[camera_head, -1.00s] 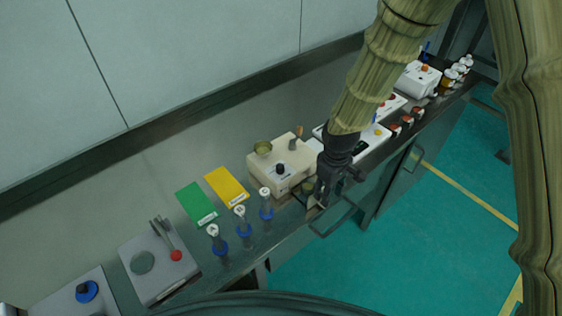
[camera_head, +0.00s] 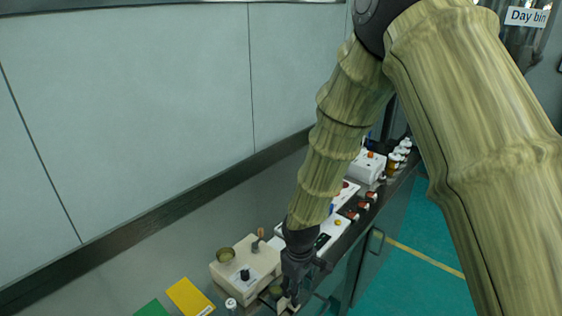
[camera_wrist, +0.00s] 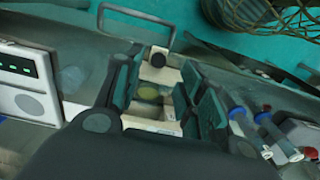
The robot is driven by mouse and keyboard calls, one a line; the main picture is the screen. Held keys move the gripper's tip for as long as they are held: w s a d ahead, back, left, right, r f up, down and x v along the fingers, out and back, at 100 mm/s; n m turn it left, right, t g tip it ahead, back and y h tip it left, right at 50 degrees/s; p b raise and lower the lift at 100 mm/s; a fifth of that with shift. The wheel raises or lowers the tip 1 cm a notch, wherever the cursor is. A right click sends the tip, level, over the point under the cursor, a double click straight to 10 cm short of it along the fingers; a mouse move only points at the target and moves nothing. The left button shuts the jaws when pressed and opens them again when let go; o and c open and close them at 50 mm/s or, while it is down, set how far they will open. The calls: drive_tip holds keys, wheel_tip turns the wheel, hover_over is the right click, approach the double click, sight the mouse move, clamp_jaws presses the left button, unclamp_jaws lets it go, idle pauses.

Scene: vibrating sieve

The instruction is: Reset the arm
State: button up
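My arm comes down from the upper right in the head view. My gripper (camera_head: 290,292) is low over the front edge of the bench, just right of a cream machine with a black knob (camera_head: 246,274). In the wrist view my gripper (camera_wrist: 163,82) has its two dark green fingers spread apart. Between them shows a cream piece with a black round knob (camera_wrist: 157,59) and a yellowish disc (camera_wrist: 148,92). I cannot tell whether the fingers touch this piece.
The bench carries a yellow card (camera_head: 189,297), a green card (camera_head: 152,309) and a white-capped vial (camera_head: 231,304) at the left. White devices (camera_head: 367,166) and several bottles (camera_head: 398,156) stand further back. A wall (camera_head: 150,110) runs behind. Green floor (camera_head: 390,275) is free at the right.

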drive_tip(key=s+d+f+m+b, duration=0.2)
drive_tip(key=s+d+f, duration=0.2)
drive_tip(key=f, duration=0.3)
drive_tip(key=s+d+f+m+y+b, duration=0.1)
drive_tip(key=s+d+f+m+b, duration=0.15)
drive_tip(key=s+f, duration=0.35)
drive_tip(key=s+d+f+m+b, duration=0.1)
drive_tip(key=s+d+f+m, duration=0.2)
drive_tip(key=f, duration=0.5)
drive_tip(key=s+d+f+m+b, duration=0.2)
drive_tip(key=s+d+f, duration=0.3)
drive_tip(key=s, duration=0.3)
drive_tip(key=s+d+f+m+h+b, duration=0.1)
drive_tip(key=s+d+f+b, duration=0.1)
drive_tip(key=s+d+f, duration=0.3)
drive_tip(key=s+d, duration=0.3)
drive_tip(key=shift+s+d+f+m, duration=0.15)
drive_tip(key=shift+s+f+m, duration=0.1)
drive_tip(key=shift+s+m, duration=0.1)
